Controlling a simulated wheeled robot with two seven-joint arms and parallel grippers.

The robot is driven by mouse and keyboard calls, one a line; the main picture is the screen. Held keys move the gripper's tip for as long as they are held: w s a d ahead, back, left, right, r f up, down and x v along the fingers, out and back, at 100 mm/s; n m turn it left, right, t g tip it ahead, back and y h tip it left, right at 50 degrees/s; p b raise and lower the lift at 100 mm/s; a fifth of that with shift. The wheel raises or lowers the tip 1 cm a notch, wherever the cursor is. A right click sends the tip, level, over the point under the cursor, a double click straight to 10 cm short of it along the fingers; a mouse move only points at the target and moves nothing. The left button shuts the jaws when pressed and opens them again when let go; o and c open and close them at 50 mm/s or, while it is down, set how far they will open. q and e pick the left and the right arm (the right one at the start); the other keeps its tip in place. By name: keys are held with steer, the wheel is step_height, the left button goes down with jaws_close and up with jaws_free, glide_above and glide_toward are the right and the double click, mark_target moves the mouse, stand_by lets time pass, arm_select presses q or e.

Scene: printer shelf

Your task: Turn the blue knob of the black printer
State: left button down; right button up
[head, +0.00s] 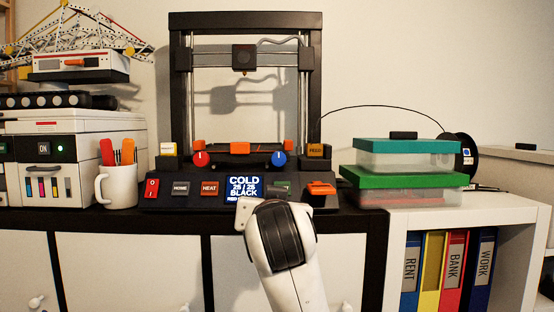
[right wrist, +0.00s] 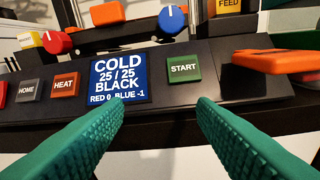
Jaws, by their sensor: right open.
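The black printer (head: 178,90) stands on the dark shelf top in the head view. Its blue knob (head: 278,158) sits right of centre above the control panel, with a white pointer mark. In the right wrist view the blue knob (right wrist: 172,19) is at the top, beyond the fingertips. The display (head: 244,188) reads COLD, 25 / 25, BLACK; in the right wrist view its last line reads RED 0, BLUE -1. My right gripper (right wrist: 162,103) is open and empty, its green fingers in front of the panel. In the head view my right arm hides its fingers. My left gripper is not in view.
A red knob (head: 201,159) is left of the blue one. The START button (right wrist: 184,68) and an orange lever-like part (right wrist: 275,62) lie close to the fingers. A mug (head: 117,186) stands left, stacked boxes (head: 405,161) right.

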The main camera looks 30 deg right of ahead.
steer(key=m+h, duration=0.1)
steer(key=m, duration=0.1)
glide_toward(279, 158)
steer(key=v, duration=0.4)
steer(key=shift+t+h, duration=0.3)
steer(key=shift+h, duration=0.1)
steer(key=p+x, duration=0.2)
steer(key=x, duration=0.2)
steer(key=p+x, duration=0.2)
steer(key=x, duration=0.2)
steer(key=p+x, duration=0.2)
steer(key=x, duration=0.2)
steer(key=shift+f, duration=0.4)
steer(key=shift+w+d+f+p, duration=0.1)
steer(key=shift+w+d+p, duration=0.05)
steer(key=shift+w+p, duration=0.2)
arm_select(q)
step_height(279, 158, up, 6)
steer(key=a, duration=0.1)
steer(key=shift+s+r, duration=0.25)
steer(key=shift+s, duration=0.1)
arm_select(e)
steer(key=c, duration=1)
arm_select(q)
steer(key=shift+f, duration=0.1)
